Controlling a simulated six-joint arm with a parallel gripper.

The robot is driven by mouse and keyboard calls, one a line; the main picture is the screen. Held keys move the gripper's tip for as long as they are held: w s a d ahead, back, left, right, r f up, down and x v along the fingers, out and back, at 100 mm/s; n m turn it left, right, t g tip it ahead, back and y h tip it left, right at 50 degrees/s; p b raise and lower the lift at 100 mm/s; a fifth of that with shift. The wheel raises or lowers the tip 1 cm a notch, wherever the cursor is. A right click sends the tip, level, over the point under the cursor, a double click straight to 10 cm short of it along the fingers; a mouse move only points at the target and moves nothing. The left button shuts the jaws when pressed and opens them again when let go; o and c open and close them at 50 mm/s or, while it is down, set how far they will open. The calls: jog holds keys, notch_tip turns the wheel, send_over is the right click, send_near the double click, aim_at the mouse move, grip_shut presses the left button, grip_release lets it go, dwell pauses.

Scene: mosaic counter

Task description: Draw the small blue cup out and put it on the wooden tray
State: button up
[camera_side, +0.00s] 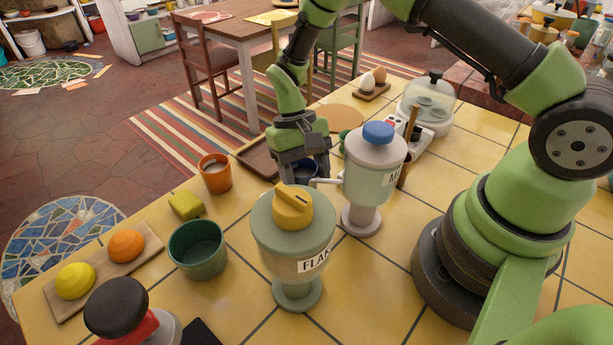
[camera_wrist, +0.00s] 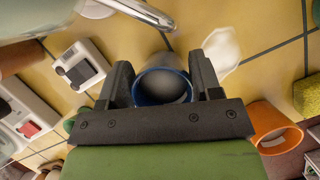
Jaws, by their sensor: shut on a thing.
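The small blue cup (camera_side: 306,171) is between the fingers of my gripper (camera_side: 303,168), just left of the dispenser marked "M" (camera_side: 374,178). In the side view it is partly hidden by the fingers. I cannot tell whether the cup touches the counter. The wooden tray (camera_side: 256,157), dark brown and low-rimmed, lies behind and left of my gripper, partly hidden by it.
The dispenser's spout (camera_side: 327,181) reaches close to the cup. An orange cup (camera_side: 216,177) stands left, in front of the tray. A "FLAK..." dispenser (camera_side: 293,237), a green cup (camera_side: 197,248) and a yellow sponge (camera_side: 184,206) stand nearer. A pale patch (camera_wrist: 222,50) lies on the tiles.

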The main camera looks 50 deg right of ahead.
jog(key=shift+w+d, duration=0.25)
jog(key=shift+w, duration=0.05)
jog(key=shift+r, duration=0.1)
jog(key=shift+r, duration=2.95)
